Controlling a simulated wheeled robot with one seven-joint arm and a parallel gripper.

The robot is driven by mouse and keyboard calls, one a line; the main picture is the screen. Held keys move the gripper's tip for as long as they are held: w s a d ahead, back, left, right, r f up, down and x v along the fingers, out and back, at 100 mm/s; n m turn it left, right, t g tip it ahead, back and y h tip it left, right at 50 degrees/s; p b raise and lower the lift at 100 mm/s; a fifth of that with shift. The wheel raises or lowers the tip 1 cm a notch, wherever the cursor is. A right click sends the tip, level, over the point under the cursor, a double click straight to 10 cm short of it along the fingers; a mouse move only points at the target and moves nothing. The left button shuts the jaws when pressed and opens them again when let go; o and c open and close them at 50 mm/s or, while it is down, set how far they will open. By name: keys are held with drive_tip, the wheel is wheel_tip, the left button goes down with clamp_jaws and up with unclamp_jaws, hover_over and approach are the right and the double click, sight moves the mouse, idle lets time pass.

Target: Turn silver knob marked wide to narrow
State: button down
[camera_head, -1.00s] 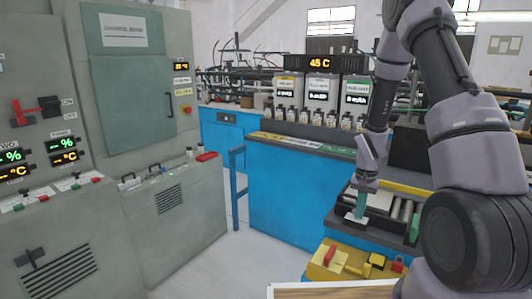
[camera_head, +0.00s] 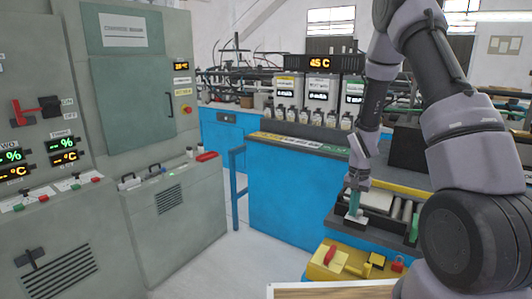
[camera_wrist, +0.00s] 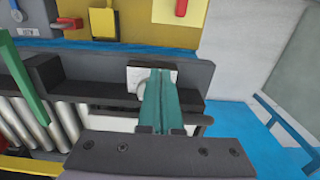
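A small white plate with a rounded pale silver knob (camera_wrist: 142,88) shows in the wrist view on the dark edge of the roller unit. The plate also shows in the head view (camera_head: 356,220), where the knob is too small to make out. My gripper (camera_wrist: 160,76) has teal fingers that lie side by side with only a thin line between them; it looks shut. The fingers cover the right part of the knob and plate. I cannot tell whether they touch the knob. In the head view my gripper (camera_head: 353,212) points down at the plate. No knob marking is readable.
The metal rollers (camera_wrist: 45,120) lie left of my gripper in the wrist view, with a green bar (camera_wrist: 22,85) above them. A yellow panel with a red switch (camera_head: 330,255) stands in front. Blue machine housing (camera_head: 295,190) is to the left. Floor beyond is clear.

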drive_tip(key=shift+w, duration=0.1)
idle(0.3)
wheel_tip(320, 180, up, 6)
drive_tip(key=shift+s+a, duration=0.2)
drive_tip(key=shift+a, duration=0.1)
idle(0.4)
drive_tip(key=s+a+r+t+y, duration=0.1)
drive_tip(key=s+r+t, duration=0.15)
drive_tip(key=r, duration=0.75)
drive_tip(key=s+a+r+t, duration=0.1)
drive_tip(key=s+r, duration=0.2)
drive_tip(key=r, duration=0.7)
drive_tip(key=s+a+r+n+t+y, duration=0.1)
drive_tip(key=s+a+r+n+t, duration=0.1)
drive_tip(key=s+r, duration=1.1)
drive_tip(key=shift+s+r+n+t, duration=0.3)
drive_tip(key=shift+s+t, duration=0.55)
drive_tip(key=shift+s, duration=0.35)
